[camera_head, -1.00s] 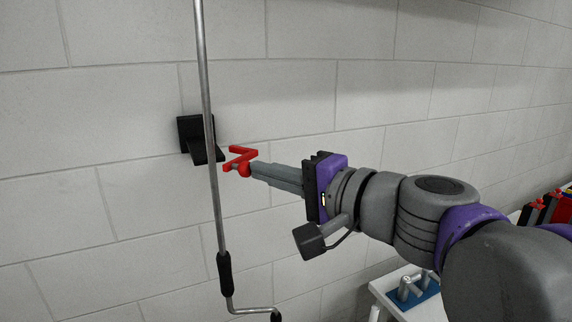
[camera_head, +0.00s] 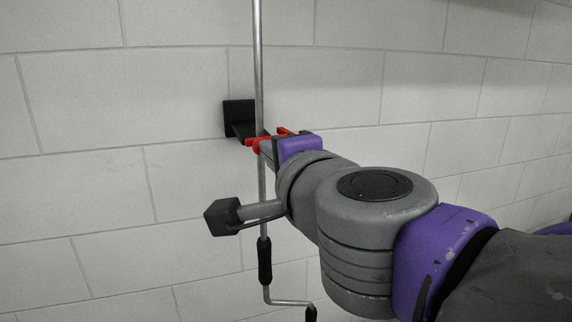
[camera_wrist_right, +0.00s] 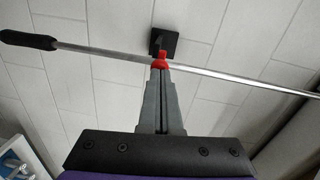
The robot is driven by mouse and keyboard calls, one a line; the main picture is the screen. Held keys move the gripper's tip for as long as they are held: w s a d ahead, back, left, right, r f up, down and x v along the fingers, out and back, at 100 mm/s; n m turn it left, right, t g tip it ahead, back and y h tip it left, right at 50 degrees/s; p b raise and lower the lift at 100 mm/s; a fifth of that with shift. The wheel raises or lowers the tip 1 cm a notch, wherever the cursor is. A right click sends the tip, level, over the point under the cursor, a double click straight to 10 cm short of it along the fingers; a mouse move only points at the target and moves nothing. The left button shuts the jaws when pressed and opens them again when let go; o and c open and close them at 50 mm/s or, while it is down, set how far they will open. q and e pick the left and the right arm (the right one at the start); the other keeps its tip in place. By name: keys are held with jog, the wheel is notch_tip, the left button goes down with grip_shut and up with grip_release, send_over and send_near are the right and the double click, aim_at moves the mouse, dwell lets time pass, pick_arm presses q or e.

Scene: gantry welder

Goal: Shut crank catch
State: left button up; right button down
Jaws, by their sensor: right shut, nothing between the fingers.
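The crank (camera_head: 259,70) is a thin grey metal rod with black grips, hanging upright along the wall. A black bracket (camera_head: 238,112) on the wall stands behind it. The red catch (camera_head: 252,142) is at the bracket's outer end and appears to reach across the rod, partly hidden by my gripper. My right gripper (camera_head: 266,149) is shut and empty, its fingertips at the red catch. In the right wrist view the shut fingers (camera_wrist_right: 160,78) point at the red catch (camera_wrist_right: 160,60), with the bracket (camera_wrist_right: 165,40) behind. Contact is unclear. My left gripper is out of view.
A pale block wall (camera_head: 100,130) fills the background, bare around the bracket. The crank's lower black grip (camera_head: 265,262) and bent handle hang below my right wrist. A white surface with a blue item (camera_wrist_right: 15,158) shows at the wrist view's lower left.

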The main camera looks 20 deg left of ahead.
jog(key=shift+s+a, duration=0.1)
jog(key=shift+a, duration=0.35)
dwell(0.5)
